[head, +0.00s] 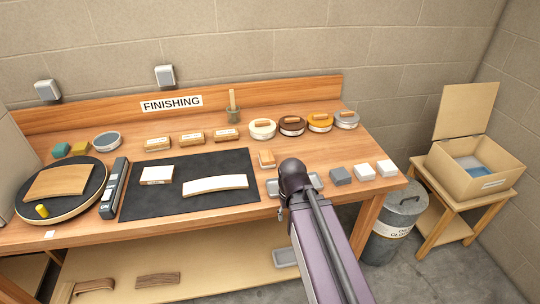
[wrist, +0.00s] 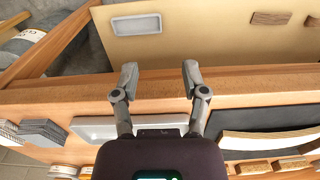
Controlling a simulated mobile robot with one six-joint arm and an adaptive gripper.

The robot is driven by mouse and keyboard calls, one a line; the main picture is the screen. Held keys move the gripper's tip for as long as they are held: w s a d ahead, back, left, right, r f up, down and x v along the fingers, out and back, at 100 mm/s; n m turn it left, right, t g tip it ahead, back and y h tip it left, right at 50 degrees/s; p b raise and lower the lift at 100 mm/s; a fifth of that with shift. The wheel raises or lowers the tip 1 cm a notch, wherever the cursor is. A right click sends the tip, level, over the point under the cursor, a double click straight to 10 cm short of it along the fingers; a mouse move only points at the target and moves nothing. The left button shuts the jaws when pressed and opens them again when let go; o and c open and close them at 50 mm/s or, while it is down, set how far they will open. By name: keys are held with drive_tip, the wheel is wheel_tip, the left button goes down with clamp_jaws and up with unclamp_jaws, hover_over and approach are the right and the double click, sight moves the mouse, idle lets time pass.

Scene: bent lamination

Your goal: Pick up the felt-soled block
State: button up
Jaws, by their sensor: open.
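A small block with a wooden top and a pale sole (head: 266,159), probably the felt-soled block, sits on the bench just right of the black mat in the head view. I cannot make out its sole material. It does not show in the wrist view, where my palm covers the middle. My gripper (wrist: 159,78) is open and empty in the wrist view, above the bench's front edge. In the head view my arm hides most of the gripper; its end is in front and right of the block.
A shallow grey tray (head: 272,187) lies beneath my wrist, also visible in the wrist view (wrist: 92,128). The black mat (head: 220,164) holds a white curved strip (head: 215,184). Grey and white blocks (head: 341,175) stand right. Sanding blocks and round tins line the back.

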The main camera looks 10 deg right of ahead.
sight(267, 156)
drive_tip(key=shift+w+a, duration=0.1)
drive_tip(key=shift+a, duration=0.3)
drive_tip(key=o, duration=0.5)
drive_tip(key=shift+w+a+r, duration=0.1)
drive_tip(key=shift+r, duration=0.05)
drive_tip(key=shift+o, duration=0.5)
drive_tip(key=w+r+t+p, duration=0.2)
drive_tip(key=w+r+p, duration=0.3)
drive_tip(key=w, duration=0.6)
drive_tip(key=w+r+t+p, duration=0.2)
drive_tip(key=w+r+p, duration=0.4)
drive_tip(key=w, duration=0.6)
drive_tip(key=shift+w+a+r, duration=0.2)
drive_tip(key=shift+w+r, duration=0.1)
drive_tip(key=shift+r, duration=0.3)
drive_tip(key=shift+t, duration=0.3)
drive_tip(key=shift+f, duration=0.1)
drive_tip(key=b+x, duration=0.8)
drive_tip(key=shift+f, duration=0.25)
drive_tip(key=shift+w+f, duration=0.1)
drive_tip(key=shift+a+b+x, duration=0.2)
drive_tip(key=shift+b+x, duration=2.25)
drive_tip(key=shift+x, duration=0.05)
